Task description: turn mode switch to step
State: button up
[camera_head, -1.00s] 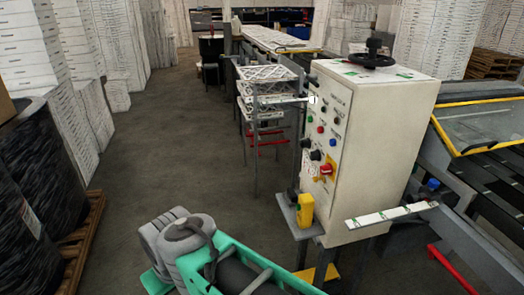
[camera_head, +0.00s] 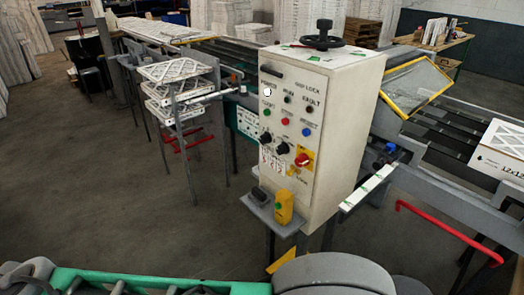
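The white control cabinet (camera_head: 343,120) stands near the middle, its panel facing left toward me. Low on the panel are two black rotary knobs, a left one (camera_head: 265,137) and a right one (camera_head: 283,148). Beside them is a red rotary switch on a yellow plate (camera_head: 302,160). The small labels by the knobs are too blurred to read, so I cannot tell which knob is the mode switch or where it points. My arm's teal and grey links cross the bottom edge. My gripper is out of view.
A shelf (camera_head: 273,213) with a yellow device (camera_head: 284,205) juts out below the panel. A rack of framed filters (camera_head: 175,90) stands left of the cabinet. A red bar (camera_head: 450,232) and conveyor lie right. Floor is clear at front left.

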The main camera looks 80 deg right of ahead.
aim_at(282, 148)
jog(key=z, duration=0.75)
jog(key=i, duration=0.95)
jog(key=z, duration=0.85)
